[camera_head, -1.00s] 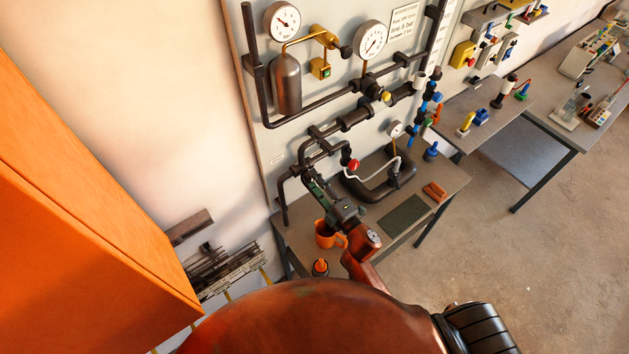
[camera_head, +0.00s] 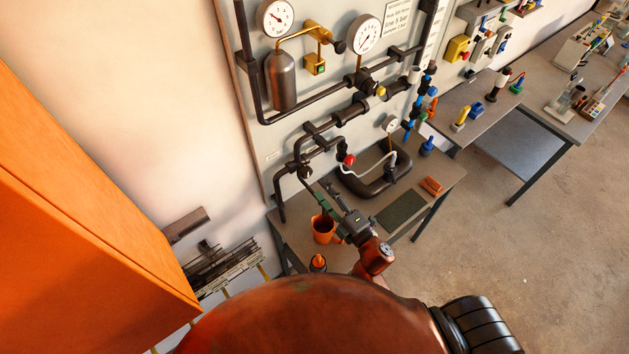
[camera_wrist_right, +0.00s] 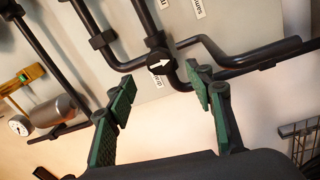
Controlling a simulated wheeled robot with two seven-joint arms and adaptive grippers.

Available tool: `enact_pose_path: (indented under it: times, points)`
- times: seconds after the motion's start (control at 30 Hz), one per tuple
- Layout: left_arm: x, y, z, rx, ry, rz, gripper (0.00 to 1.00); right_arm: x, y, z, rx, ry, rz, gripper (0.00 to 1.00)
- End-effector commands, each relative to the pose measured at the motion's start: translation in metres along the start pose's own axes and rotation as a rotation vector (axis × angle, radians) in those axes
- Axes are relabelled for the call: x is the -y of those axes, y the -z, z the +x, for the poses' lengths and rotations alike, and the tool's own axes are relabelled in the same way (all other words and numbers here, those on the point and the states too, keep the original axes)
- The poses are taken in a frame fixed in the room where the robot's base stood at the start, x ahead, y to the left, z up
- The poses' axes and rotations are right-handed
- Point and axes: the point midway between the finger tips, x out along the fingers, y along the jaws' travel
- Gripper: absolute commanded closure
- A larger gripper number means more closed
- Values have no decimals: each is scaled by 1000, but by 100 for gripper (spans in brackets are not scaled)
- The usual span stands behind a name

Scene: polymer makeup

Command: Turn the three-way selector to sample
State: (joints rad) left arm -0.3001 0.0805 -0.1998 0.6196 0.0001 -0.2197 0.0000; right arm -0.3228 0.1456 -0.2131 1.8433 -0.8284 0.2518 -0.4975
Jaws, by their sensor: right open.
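The three-way selector (camera_wrist_right: 159,62) is a round black knob with a white arrow on the dark pipework. In the right wrist view the arrow appears to point right. A label reading "sample" (camera_wrist_right: 199,8) and one that seems to read "drain" (camera_wrist_right: 155,79) show upside down on the panel. In the head view the selector (camera_head: 304,172) is small, and its arrow cannot be read. My right gripper (camera_head: 323,190) is open and empty, just in front of the selector; its green-padded fingers (camera_wrist_right: 162,80) are spread apart with the knob beyond their tips. My left gripper is not in view.
Dark pipes with a red knob (camera_head: 349,160) run close by on the panel. An orange mug (camera_head: 323,229) and a small orange-and-black bottle (camera_head: 318,263) stand on the table below my right gripper. A green mat (camera_head: 401,209) and an orange block (camera_head: 431,185) lie to the right.

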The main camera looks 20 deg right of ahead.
Motion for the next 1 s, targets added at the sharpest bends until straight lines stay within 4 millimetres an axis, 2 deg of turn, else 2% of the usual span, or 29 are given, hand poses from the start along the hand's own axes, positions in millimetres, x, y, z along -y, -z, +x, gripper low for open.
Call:
enact_pose_path:
  times: [0.1, 0.3, 0.47, 1.0]
  points:
    - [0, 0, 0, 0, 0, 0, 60, 0, 0, -24, 2, 2, -1, 52]
    - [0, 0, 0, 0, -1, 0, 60, 0, 0, -47, 1, 0, -1, 52]
    - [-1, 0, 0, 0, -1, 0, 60, 0, 0, -53, 1, -1, -1, 52]
    - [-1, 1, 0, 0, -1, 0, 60, -1, -2, -52, 9, 1, 5, 52]
